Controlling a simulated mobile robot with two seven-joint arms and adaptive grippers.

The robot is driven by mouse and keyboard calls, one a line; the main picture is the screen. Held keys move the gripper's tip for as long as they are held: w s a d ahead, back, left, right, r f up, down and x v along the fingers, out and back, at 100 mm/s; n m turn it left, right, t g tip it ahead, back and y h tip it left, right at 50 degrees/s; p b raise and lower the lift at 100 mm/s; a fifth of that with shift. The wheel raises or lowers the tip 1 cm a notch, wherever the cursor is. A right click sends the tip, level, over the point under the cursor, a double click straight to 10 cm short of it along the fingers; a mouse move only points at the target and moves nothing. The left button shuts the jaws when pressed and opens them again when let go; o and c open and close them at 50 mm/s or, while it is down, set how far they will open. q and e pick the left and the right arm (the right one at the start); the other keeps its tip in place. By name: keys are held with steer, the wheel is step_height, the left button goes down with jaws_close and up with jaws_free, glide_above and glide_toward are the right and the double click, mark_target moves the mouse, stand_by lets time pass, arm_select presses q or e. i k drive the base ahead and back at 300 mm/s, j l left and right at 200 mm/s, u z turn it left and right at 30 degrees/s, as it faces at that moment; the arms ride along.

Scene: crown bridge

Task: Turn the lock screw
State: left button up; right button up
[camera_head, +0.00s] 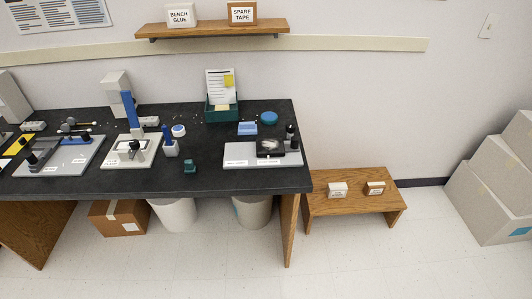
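I cannot tell for sure which part is the lock screw. A fixture with a blue column (130,108) on a pale base plate (146,160) stands mid-left on the dark workbench, with a small black knob-like part (134,146) low on it. To its left, a grey plate (78,158) carries a dark clamp-like part (42,150). At the right end, a light plate (236,151) carries a black block (270,147) and a dark upright cylinder (290,133). Neither of my grippers shows in this view.
A low wooden stool (352,205) and stacked boxes (490,190) are on the right.

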mark_target(290, 127)
steer(key=l+u, duration=0.1)
steer(key=u, duration=0.3)
steer(key=i+l+u, duration=0.2)
steer(key=l+u, duration=0.2)
steer(key=l, duration=0.25)
steer(key=i+l+u, duration=0.2)
steer(key=l, duration=0.15)
steer(key=l+u, duration=0.2)
steer(key=l, duration=0.85)
